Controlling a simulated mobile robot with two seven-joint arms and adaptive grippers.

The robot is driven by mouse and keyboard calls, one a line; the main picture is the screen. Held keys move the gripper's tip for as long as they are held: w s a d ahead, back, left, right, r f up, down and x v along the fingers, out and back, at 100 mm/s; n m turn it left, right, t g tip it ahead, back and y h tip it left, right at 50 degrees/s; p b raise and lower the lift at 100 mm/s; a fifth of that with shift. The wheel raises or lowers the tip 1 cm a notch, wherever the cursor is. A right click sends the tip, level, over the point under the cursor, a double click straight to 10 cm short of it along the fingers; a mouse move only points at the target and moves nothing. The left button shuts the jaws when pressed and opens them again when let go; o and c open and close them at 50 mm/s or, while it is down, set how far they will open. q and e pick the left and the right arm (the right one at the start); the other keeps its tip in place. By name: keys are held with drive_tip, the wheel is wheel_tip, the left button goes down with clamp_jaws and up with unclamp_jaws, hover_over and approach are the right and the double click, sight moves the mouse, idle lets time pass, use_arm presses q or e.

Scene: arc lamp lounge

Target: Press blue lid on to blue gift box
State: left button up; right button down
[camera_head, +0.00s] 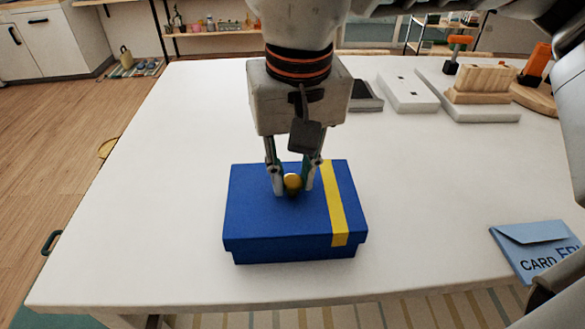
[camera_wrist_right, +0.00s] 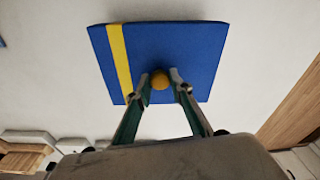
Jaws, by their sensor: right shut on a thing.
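The blue lid (camera_head: 255,205), with a yellow stripe and a round yellow knob (camera_head: 293,182), sits over the blue gift box (camera_head: 295,256) on the white table. Only a low strip of the box shows below the lid's rim. My right gripper (camera_head: 292,188) points down and is shut on the knob, with a finger on each side. The right wrist view also shows the lid (camera_wrist_right: 190,60) and the knob (camera_wrist_right: 159,80) between the fingertips. I cannot tell whether the lid is fully seated. My left gripper is not identifiable in view.
A light blue card envelope (camera_head: 535,248) lies at the right of the white table (camera_head: 150,190). White slabs (camera_head: 405,92), a wooden block (camera_head: 482,84) and an orange-handled thing (camera_head: 536,62) stand at the back right. The table left of the box is clear.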

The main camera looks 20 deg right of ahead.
sight(295, 202)
drive_tip(key=shift+f, duration=0.4)
drive_tip(key=c, duration=1.7)
unclamp_jaws()
drive_tip(key=r, duration=0.4)
drive_tip(key=s+r, duration=0.1)
drive_tip(key=r, duration=0.7)
drive_tip(key=shift+s, duration=0.25)
